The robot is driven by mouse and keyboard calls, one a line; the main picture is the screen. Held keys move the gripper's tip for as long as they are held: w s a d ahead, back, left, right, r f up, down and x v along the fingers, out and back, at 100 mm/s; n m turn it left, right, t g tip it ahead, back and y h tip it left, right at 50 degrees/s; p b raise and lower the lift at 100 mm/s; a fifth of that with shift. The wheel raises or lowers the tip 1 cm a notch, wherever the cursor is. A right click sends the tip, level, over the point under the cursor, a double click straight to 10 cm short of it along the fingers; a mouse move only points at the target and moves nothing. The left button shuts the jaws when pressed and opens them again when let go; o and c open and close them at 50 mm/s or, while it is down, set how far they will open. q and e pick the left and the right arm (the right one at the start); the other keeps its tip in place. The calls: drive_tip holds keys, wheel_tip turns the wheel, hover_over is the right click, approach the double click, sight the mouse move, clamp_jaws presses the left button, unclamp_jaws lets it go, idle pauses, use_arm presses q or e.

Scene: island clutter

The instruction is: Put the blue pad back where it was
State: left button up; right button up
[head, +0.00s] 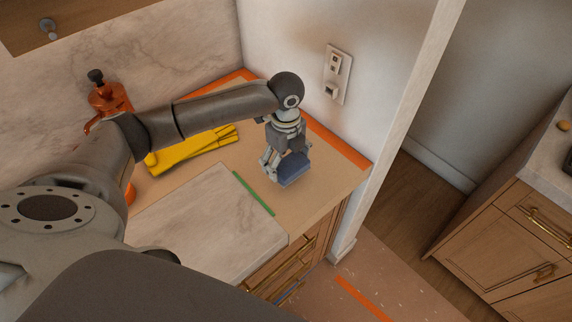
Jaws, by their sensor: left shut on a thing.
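The blue pad (293,169) is a small dark blue block in the head view, at the right part of the wooden counter section. My left gripper (272,168) is shut on it and points down from the wrist. The pad is at or just above the counter surface; I cannot tell whether it touches. The fingers hide part of its left side. My right gripper is not in view.
Yellow gloves (190,149) lie on the counter behind my left arm. A green strip (254,193) edges the pale marble slab (205,225). A wall with an outlet (337,75) rises behind.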

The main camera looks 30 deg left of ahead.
sight(286, 166)
use_arm(q)
drive_tip(key=f+p, duration=0.1)
drive_tip(key=f, duration=0.2)
drive_tip(key=shift+w+a+p, duration=0.1)
drive_tip(key=shift+w+p, duration=0.1)
drive_tip(key=shift+p, duration=0.15)
drive_tip(key=shift+f, duration=0.35)
drive_tip(key=shift+f, duration=0.15)
drive_tip(key=o, duration=0.9)
drive_tip(key=shift+c, duration=0.2)
drive_tip(key=shift+w+r, duration=0.1)
drive_tip(key=shift+r, duration=0.45)
wheel_tip(286, 166, up, 11)
drive_tip(key=b, duration=0.3)
drive_tip(key=shift+r, duration=0.15)
drive_tip(key=shift+r, duration=0.1)
